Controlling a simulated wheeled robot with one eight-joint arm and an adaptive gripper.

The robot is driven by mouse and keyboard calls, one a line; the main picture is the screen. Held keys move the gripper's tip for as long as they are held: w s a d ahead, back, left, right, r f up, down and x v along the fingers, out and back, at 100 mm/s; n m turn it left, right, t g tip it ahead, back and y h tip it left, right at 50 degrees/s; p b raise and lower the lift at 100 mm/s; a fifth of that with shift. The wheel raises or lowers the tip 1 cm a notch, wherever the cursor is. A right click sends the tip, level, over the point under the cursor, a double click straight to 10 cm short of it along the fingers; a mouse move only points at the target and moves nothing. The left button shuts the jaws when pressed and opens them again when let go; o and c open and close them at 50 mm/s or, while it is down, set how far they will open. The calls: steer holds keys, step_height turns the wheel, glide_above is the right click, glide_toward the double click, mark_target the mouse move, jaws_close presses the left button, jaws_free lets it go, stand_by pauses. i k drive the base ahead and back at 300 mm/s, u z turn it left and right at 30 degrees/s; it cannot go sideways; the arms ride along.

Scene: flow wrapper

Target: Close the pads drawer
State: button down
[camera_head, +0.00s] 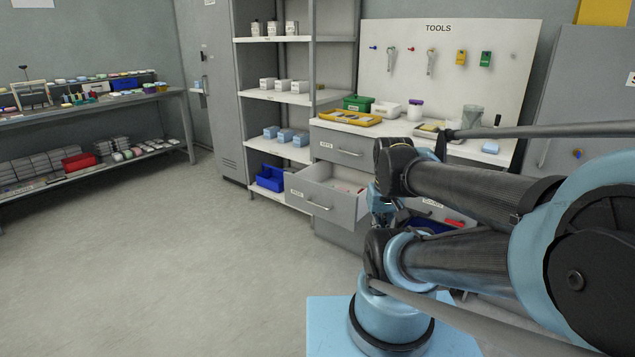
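The pads drawer (319,203) stands pulled out from the grey cabinet under the worktop. It has a grey front with a small label at its left and a silver bar handle. Its label is too small to read surely. Some reddish and pale items show inside it. Another drawer (349,153) above it is shut. My gripper (384,202) is partly seen at the right side of the open drawer, behind my arm's dark links. My arm hides most of it, so its fingers and any contact with the drawer cannot be made out.
A grey shelf unit with a blue bin (272,179) stands left of the drawer. The worktop (395,138) above holds a yellow tray (346,119), a green box (357,103) and jars. A blue bin with red items lies low behind my arm. Floor before the drawer is clear.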

mark_target(304, 189)
steer(key=z, duration=0.1)
steer(key=i, duration=1)
steer(key=u, duration=0.05)
